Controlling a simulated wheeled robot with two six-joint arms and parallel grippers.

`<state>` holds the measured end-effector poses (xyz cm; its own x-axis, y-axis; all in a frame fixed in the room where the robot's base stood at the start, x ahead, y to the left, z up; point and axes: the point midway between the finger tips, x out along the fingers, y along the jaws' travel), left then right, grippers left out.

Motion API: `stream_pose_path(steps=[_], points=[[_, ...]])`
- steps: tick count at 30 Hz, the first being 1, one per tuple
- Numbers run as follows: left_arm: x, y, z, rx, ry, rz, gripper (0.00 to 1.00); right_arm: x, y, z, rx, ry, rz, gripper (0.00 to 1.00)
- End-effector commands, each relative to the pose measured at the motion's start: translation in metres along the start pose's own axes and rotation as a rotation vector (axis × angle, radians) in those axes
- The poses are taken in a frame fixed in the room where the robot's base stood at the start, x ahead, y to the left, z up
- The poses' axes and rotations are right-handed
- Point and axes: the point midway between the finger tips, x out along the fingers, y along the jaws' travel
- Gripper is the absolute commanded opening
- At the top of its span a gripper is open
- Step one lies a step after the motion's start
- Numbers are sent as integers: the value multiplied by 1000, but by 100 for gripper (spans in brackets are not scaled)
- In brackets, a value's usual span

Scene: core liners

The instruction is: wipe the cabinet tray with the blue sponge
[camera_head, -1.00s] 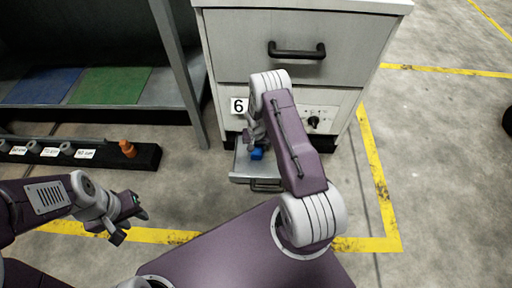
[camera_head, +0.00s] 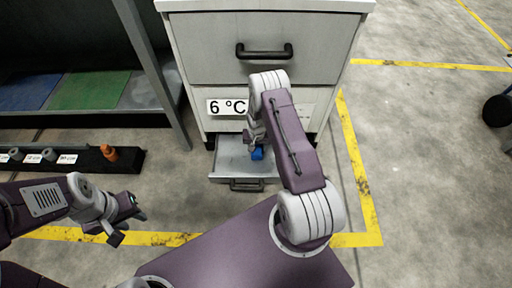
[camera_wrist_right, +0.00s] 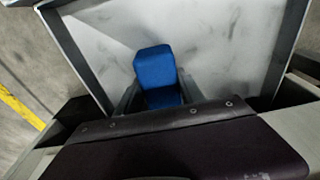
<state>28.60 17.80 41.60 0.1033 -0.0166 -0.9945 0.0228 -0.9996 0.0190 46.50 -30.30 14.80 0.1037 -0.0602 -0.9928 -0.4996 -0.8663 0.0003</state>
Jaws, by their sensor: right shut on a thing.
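The blue sponge (camera_head: 257,153) is in the right gripper, over the open cabinet tray (camera_head: 228,170). In the right wrist view the sponge (camera_wrist_right: 155,68) stands between the two fingers of my right gripper (camera_wrist_right: 160,98), which is shut on it. The tray floor (camera_wrist_right: 215,40) there is pale with grey smudges. I cannot tell whether the sponge touches the floor. In the head view my right arm hides part of the tray's right side. My left gripper (camera_head: 125,220) is empty, off to the left of the tray; its finger gap is too small to judge.
The cabinet (camera_head: 265,50) with a dark handle and a "6 °C" label stands above the tray. A dark rack (camera_head: 70,160) with an orange piece lies on the floor at left, below a shelf with blue and green mats (camera_head: 92,90). Yellow floor lines surround the cabinet.

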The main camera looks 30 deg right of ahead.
Motion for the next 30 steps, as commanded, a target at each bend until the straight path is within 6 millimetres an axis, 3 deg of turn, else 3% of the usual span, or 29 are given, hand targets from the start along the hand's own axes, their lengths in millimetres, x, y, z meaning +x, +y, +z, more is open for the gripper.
stream_pose_path(steps=[3,19,30], points=[[-16,0,-2,0,1,0,36,-27,0,-4,-1,2,-1,7],[-56,1,-6,0,1,0,36,-72,-2,-12,-6,1,-1,7],[-63,1,-7,0,1,0,36,-80,-2,-14,-7,1,-1,7]])
